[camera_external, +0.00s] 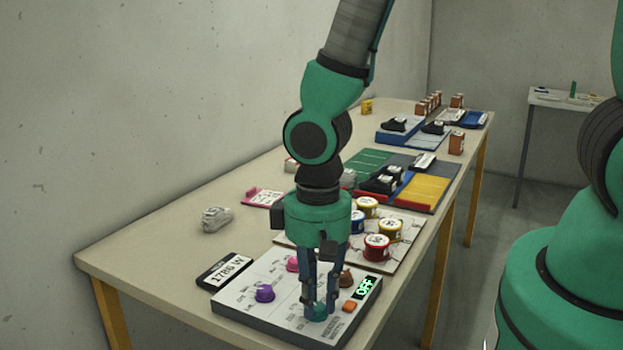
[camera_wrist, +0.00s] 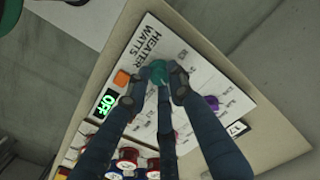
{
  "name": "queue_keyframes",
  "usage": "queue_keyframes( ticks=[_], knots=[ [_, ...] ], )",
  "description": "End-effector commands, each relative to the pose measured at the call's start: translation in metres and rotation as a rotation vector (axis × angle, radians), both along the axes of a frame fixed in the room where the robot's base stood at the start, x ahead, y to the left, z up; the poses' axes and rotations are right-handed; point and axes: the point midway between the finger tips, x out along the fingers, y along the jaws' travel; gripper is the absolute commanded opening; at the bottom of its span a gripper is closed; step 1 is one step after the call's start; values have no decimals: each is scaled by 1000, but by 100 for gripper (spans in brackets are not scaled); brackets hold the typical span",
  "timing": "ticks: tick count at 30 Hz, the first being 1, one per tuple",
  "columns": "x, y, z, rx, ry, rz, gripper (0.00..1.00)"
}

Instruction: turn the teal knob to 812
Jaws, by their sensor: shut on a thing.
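The teal knob (camera_external: 318,311) is on the white heater panel (camera_external: 240,303) at the near end of the table. My gripper (camera_external: 320,305) points down and is shut on the knob. In the wrist view the teal knob (camera_wrist: 157,72) shows between the fingertips of my gripper (camera_wrist: 156,88). The panel's display (camera_external: 367,287) reads OFF in green. The number the knob points at is hidden by the fingers or too small to read.
A purple knob (camera_external: 265,293), a pink knob (camera_external: 293,264), a brown knob (camera_external: 346,277) and an orange button (camera_external: 350,305) are on the panel. A sign (camera_external: 224,271) reads 1786 W. Several tins (camera_external: 377,247) stand behind.

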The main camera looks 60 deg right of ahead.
Motion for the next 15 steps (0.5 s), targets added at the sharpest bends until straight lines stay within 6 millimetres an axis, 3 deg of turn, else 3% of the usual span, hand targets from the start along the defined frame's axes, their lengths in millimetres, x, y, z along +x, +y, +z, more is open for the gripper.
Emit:
queue_keyframes(
  ticks=[15],
  knots=[
    [1,0,1,1,-1,-489,0]
  ],
)
